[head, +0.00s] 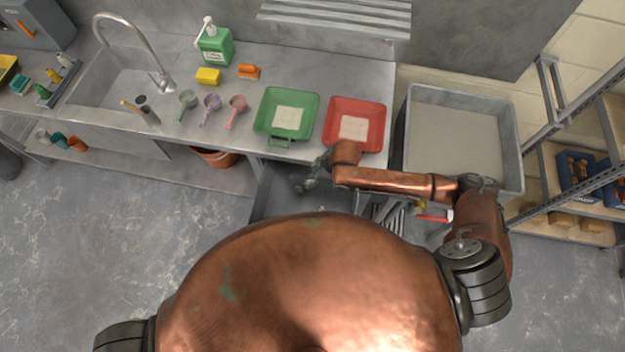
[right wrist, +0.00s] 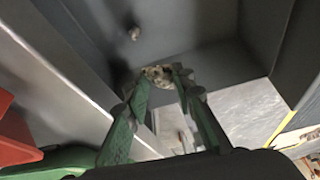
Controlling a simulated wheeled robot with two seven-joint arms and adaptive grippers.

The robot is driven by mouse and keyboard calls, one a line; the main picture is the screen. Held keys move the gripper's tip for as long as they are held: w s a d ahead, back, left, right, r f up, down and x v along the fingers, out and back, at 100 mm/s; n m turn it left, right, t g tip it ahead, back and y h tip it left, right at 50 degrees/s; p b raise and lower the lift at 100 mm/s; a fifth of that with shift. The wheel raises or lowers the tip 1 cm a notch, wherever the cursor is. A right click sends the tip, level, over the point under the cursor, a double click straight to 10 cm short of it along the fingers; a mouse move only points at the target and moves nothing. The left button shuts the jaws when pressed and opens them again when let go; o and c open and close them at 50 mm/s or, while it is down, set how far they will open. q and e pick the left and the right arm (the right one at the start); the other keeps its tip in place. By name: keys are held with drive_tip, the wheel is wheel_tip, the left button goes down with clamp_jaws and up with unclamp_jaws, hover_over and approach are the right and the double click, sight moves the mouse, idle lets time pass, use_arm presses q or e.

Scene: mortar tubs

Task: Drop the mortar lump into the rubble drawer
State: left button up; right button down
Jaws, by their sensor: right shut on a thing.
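My right gripper (head: 303,183) is over the open grey rubble drawer (head: 264,203) below the counter. In the right wrist view my right gripper (right wrist: 158,80) has its green fingers shut on a rough, pale mortar lump (right wrist: 158,74). The lump sits at the fingertips, with the grey inside of the drawer (right wrist: 190,35) behind it. I cannot tell its exact height above the drawer bottom. The lump cannot be made out in the head view. A small brownish piece (right wrist: 134,34) shows inside the drawer. My left gripper is out of view.
A green tub (head: 265,118) and a red tub (head: 380,122), each with pale material, stand on the counter near its front edge. A large grey bin (head: 408,130) stands to the right. Shelving (head: 575,190) is at far right. The floor (head: 110,250) at left is clear.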

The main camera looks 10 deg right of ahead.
drive_tip(key=c, duration=1.6)
unclamp_jaws()
drive_tip(key=shift+o, duration=0.3)
drive_tip(key=shift+r, duration=0.1)
drive_tip(key=v, duration=1.2)
drive_tip(key=shift+s, duration=0.1)
